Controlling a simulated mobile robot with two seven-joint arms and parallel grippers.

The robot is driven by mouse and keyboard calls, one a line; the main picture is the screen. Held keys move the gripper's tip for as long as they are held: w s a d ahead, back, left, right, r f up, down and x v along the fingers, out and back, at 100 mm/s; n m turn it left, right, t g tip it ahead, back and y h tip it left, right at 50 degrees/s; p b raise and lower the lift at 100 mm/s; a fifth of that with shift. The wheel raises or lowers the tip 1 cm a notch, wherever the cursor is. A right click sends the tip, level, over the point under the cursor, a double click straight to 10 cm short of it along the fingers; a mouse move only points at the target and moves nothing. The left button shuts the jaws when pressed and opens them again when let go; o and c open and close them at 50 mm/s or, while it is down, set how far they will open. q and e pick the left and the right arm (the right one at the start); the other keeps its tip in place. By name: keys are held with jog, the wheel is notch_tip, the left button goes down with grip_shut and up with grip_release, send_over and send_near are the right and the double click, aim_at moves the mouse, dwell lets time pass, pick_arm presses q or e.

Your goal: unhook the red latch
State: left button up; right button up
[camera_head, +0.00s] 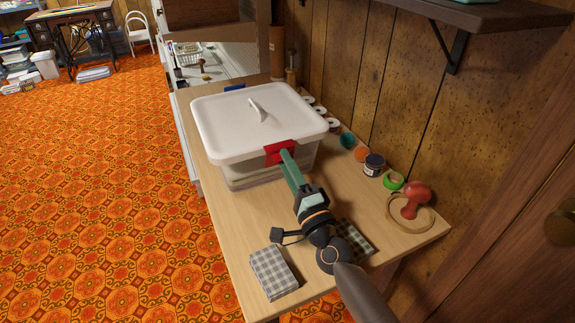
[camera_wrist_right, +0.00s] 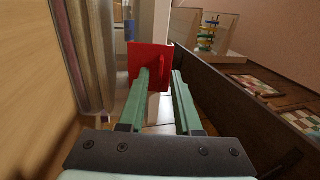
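A clear bin with a white lid (camera_head: 222,118) stands on the wooden table. Its red latch (camera_head: 280,152) is on the front side, under the lid's rim. My right gripper (camera_head: 286,156) reaches to the latch with its green fingers. In the right wrist view the red latch (camera_wrist_right: 150,60) stands at the fingertips of my right gripper (camera_wrist_right: 160,75). The fingers are apart; one overlaps the latch and the other is near its right edge. Contact cannot be told. A blue latch (camera_head: 234,87) shows on the bin's far side. My left gripper is not in view.
Thread spools and small jars (camera_head: 374,165) line the wall side of the table. A red-knobbed stamp (camera_head: 414,198) stands inside a wooden hoop (camera_head: 428,222). Folded checked cloth (camera_head: 273,272) lies at the front. A shelf (camera_head: 480,15) juts out at upper right.

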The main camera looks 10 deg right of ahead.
jog(key=v, duration=1.2)
jog(key=shift+s+f+b, duration=0.1)
jog(key=shift+s+b, duration=0.1)
jog(key=shift+b, duration=0.1)
